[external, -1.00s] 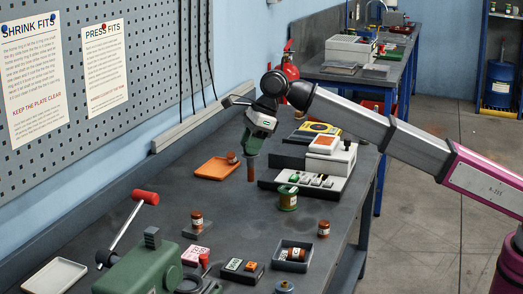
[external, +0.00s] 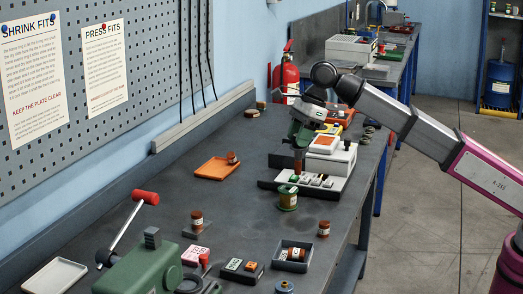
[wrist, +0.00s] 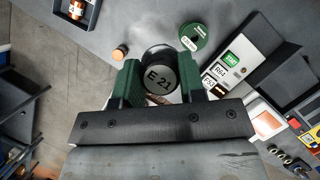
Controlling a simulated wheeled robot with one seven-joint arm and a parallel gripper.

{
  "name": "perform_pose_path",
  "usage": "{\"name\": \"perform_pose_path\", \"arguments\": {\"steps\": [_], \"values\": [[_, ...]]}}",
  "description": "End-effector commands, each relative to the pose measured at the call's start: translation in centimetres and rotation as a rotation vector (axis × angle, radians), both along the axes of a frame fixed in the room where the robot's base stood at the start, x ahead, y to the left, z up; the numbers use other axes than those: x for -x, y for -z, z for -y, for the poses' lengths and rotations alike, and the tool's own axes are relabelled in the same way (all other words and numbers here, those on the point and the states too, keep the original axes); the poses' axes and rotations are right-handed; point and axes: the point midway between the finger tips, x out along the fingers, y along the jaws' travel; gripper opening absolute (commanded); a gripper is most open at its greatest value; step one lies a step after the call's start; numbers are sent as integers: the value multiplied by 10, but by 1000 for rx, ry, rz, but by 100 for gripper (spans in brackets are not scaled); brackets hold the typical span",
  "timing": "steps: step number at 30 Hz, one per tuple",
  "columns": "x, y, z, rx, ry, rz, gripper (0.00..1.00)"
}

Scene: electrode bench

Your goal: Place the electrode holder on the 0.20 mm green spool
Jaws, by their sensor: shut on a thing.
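My gripper (wrist: 160,84) is shut on a cylinder with a dark grey top marked "E 21" (wrist: 159,76), which I take to be the electrode holder. In the external view its reddish-brown body (external: 298,164) hangs upright below my gripper (external: 299,147), above the bench. The green spool (external: 288,198) stands on the bench below and slightly left of the holder there. In the wrist view the spool (wrist: 194,37) lies beyond the holder, up and to the right, apart from it. A pale label shows on it, too small to read.
A grey device (external: 343,158) with a low switch panel stands right behind the spool. Small brown-red jars stand nearby, one at right (external: 324,229) and one at left (external: 197,220). An orange tray (external: 211,173) lies left. Bare bench separates these.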

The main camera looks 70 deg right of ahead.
Motion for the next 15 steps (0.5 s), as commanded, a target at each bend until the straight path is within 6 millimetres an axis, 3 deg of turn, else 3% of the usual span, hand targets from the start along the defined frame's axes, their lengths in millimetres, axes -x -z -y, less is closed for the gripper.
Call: {"name": "perform_pose_path", "arguments": {"steps": [6,15], "values": [[-29,25,31,-1,2,-1,6],[-41,39,46,-1,0,1,6]]}}
